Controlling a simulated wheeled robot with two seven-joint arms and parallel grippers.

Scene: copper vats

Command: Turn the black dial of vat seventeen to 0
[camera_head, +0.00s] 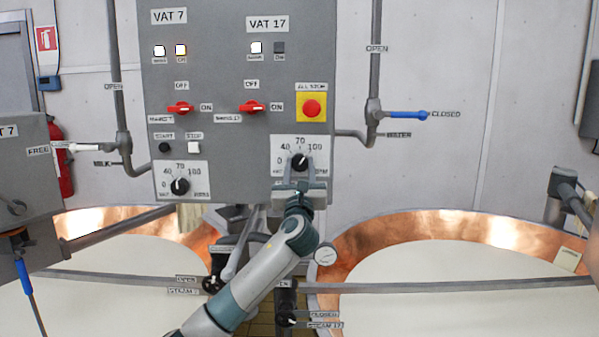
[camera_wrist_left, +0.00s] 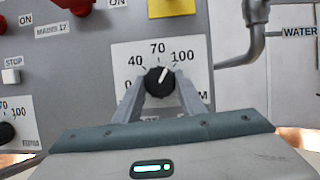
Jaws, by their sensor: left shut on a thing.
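The black dial (camera_head: 300,161) of vat seventeen sits on a white scale plate (camera_head: 318,146) marked 0, 40, 70, 100 at the lower right of the grey panel. In the left wrist view the dial (camera_wrist_left: 159,82) has its white pointer mark up and to the right, between 70 and 100. My left gripper (camera_head: 299,169) reaches up to it from below, and its fingers (camera_wrist_left: 160,88) are shut on the dial from both sides. The lower part of the scale plate is hidden behind the gripper.
Vat 7's dial (camera_head: 180,185) is to the left on the same panel. A yellow-backed red stop button (camera_head: 312,108) and red switches (camera_head: 252,107) are above. A blue valve handle (camera_head: 408,114) stands to the right. Copper vats (camera_head: 430,228) and a rail (camera_head: 450,286) lie below.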

